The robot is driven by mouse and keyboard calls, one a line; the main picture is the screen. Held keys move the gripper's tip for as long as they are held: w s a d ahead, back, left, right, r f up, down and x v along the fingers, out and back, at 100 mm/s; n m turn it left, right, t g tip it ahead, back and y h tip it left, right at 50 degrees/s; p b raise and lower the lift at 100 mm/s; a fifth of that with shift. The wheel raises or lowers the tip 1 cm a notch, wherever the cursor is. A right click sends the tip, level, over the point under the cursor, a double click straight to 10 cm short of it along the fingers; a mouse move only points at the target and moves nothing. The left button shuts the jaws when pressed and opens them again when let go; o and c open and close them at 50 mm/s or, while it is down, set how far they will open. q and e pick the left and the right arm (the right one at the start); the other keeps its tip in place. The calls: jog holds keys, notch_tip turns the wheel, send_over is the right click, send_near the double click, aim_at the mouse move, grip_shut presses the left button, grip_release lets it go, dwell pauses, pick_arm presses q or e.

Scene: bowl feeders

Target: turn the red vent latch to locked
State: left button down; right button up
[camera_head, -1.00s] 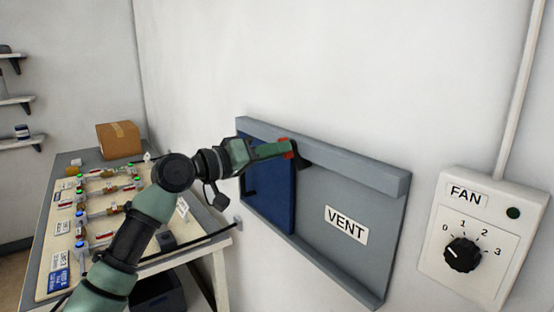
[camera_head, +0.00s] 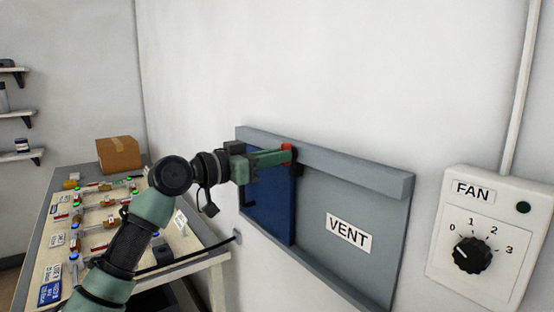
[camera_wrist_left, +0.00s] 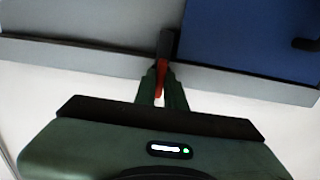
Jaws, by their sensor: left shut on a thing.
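The red vent latch (camera_head: 288,147) is at the top rail of the grey vent panel (camera_head: 310,222), by the right edge of the blue vent door (camera_head: 270,205). My left gripper (camera_head: 286,156) is shut on the latch, reaching in from the left. In the left wrist view, a red strip of the latch (camera_wrist_left: 160,80) shows between the green fingers of the left gripper (camera_wrist_left: 161,85), with a dark part beyond it. The fingers hide much of the latch. My right gripper is not in view.
A fan control box (camera_head: 485,240) with a dial is on the wall at right. At left, a table (camera_head: 205,255) holds a panel with small lit devices and a cardboard box (camera_head: 119,154). Wall shelves (camera_head: 22,156) are at far left.

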pick_arm(q)
jog(key=shift+f, duration=0.1)
dwell(0.3)
jog(key=c, duration=1.5)
grip_release()
jog(key=shift+a, duration=0.1)
jog(key=b+v, duration=0.1)
jog(key=v, duration=0.6)
jog(key=shift+s+a+b, duration=0.2)
jog(key=shift+a+b, duration=0.05)
jog(key=shift+b, duration=0.15)
